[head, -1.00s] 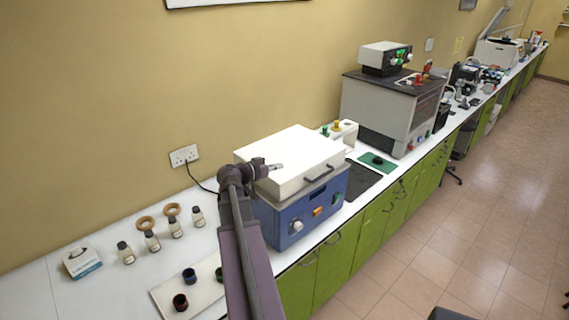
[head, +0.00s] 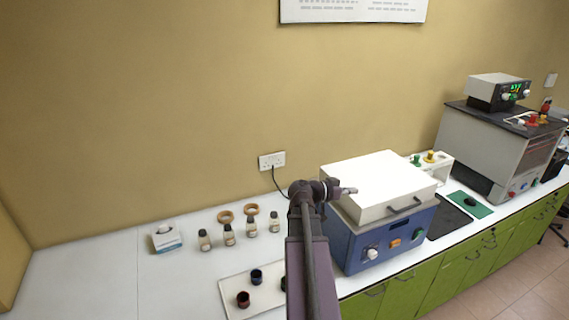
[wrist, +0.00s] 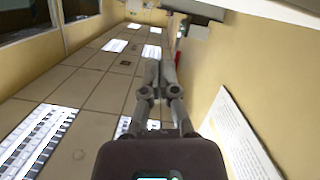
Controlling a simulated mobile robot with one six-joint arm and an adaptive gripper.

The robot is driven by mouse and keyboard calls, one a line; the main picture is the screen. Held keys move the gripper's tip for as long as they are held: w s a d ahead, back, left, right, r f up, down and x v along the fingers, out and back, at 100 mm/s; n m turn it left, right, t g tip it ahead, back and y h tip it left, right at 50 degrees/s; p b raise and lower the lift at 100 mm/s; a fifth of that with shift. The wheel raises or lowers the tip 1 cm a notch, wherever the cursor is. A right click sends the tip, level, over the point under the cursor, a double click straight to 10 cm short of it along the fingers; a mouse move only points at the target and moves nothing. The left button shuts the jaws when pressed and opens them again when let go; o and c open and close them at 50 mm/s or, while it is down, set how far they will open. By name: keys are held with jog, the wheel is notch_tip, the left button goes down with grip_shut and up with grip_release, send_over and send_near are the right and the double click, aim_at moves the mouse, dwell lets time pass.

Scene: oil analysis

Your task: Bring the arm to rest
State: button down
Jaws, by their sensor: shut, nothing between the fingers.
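My gripper (head: 346,191) is at the end of my purple-grey arm, in front of the white lid of the blue bench unit in the head view. In the wrist view my gripper (wrist: 156,66) shows its two fingers together, with nothing between them. The wrist camera faces the ceiling and upper wall, so no bench item lies near the fingers there. From the head view I cannot tell how far my gripper is from the lid.
The blue unit with white lid (head: 375,185) stands beside my arm. Several small bottles (head: 229,235), cork rings (head: 225,217), a tissue box (head: 166,238) and a tray with cups (head: 232,300) are to its left. A grey oven (head: 478,150) stands right. The far-left bench (head: 80,270) is clear.

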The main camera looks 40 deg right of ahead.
jog(key=w+a+f+n+t+y+b, duration=0.25)
jog(key=w+a+f, duration=0.3)
jog(key=a, duration=0.35)
jog(key=w+a+f+n+t+y+b, duration=0.2)
jog(key=w+a+f+n, duration=0.25)
jog(key=a+f, duration=0.35)
jog(key=w+a+f+n+t+y+b, duration=0.25)
jog(key=w+a+f, duration=0.25)
jog(key=a, duration=0.4)
jog(key=a+f+n+y+b, duration=0.2)
jog(key=a+f+n, duration=0.1)
jog(key=a, duration=0.6)
jog(key=w+a+f+n+y+b, duration=0.1)
jog(key=a+n, duration=0.3)
jog(key=a, duration=0.6)
jog(key=a+f+n+y+b, duration=0.2)
jog(key=a+f+n+y, duration=0.1)
jog(key=a, duration=0.7)
jog(key=shift+w+a+f+n+y+b, duration=0.25)
jog(key=shift+f+n+y+b, duration=0.2)
jog(key=shift+f, duration=0.4)
jog(key=shift+d, duration=0.15)
